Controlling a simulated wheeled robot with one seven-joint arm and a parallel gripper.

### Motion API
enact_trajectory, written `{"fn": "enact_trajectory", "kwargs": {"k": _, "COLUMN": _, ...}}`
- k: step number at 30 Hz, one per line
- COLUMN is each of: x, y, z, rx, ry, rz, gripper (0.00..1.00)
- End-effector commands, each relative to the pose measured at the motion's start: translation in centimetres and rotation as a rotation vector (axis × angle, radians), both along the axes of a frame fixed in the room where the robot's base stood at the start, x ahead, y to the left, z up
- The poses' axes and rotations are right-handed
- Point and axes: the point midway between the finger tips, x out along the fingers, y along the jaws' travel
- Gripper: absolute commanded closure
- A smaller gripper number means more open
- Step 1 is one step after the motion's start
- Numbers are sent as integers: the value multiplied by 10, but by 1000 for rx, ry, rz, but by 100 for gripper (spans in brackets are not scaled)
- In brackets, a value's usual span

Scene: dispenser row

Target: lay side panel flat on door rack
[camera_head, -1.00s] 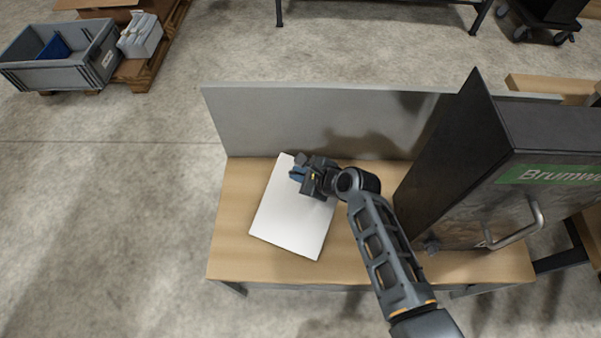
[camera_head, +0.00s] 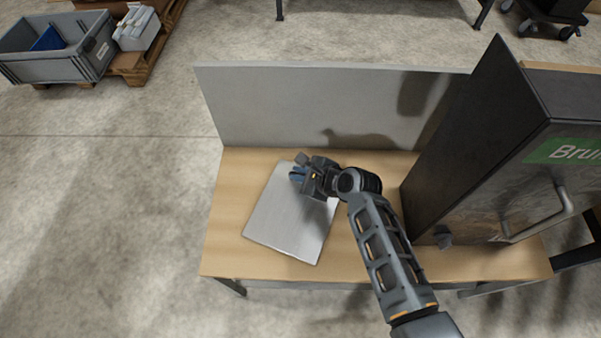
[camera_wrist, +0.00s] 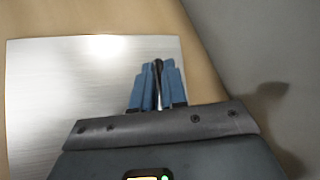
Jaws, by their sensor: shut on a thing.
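The side panel, a thin rectangular brushed-metal sheet (camera_head: 285,220), is over the left part of the wooden bench and looks nearly flat. I cannot tell whether it touches the wood. The panel also shows in the wrist view (camera_wrist: 60,100), filling the left side. My gripper (camera_head: 298,174) is at its far edge. Its blue fingers (camera_wrist: 158,85) are shut around a thin dark part; the exact grip on the panel is partly hidden. I cannot make out a separate door rack in these views.
The wooden bench (camera_head: 225,235) has a grey upright back board (camera_head: 290,105). A dark cabinet (camera_head: 465,150) with a green label and bar handle stands on its right. A grey crate (camera_head: 45,65) sits far left. Bare wood surrounds the panel.

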Motion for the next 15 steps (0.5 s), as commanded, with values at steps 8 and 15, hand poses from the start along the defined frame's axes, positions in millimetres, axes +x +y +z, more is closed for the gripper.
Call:
{"fn": "enact_trajectory", "kwargs": {"k": 8, "x": 0, "y": 0, "z": -5, "rx": 0, "ry": -1, "rz": 1, "gripper": 100}}
{"fn": "enact_trajectory", "kwargs": {"k": 15, "x": 0, "y": 0, "z": -5, "rx": 1, "ry": 0, "rz": 0, "gripper": 81}}
